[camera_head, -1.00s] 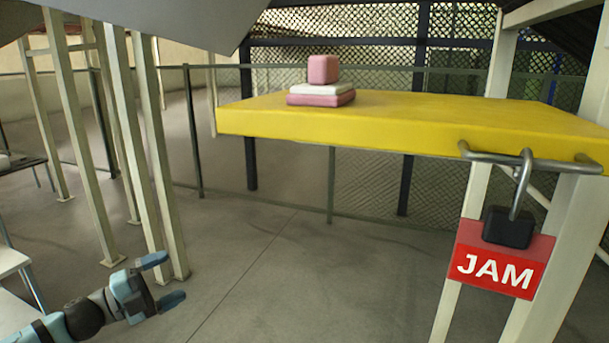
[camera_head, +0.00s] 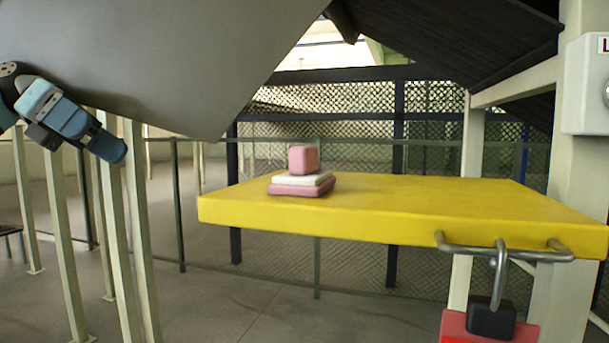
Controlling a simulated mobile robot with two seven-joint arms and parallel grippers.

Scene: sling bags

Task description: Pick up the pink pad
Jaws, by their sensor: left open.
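A flat pink pad (camera_head: 288,189) lies on the yellow tabletop (camera_head: 420,208), near its left end. A thin white pad (camera_head: 300,179) rests on it, and a small pink block (camera_head: 303,159) stands on the white pad. Only the edges of the lower pink pad show. My left gripper (camera_head: 112,149) is at the upper left, pointing right and down. It is open and empty, well to the left of the stack and apart from it. My right gripper is out of view.
A large grey slanted panel (camera_head: 170,60) hangs over the upper left, close behind my left gripper. Cream posts (camera_head: 115,240) stand below it. A metal handle with a padlock (camera_head: 491,318) hangs from the table's front edge. The tabletop right of the stack is clear.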

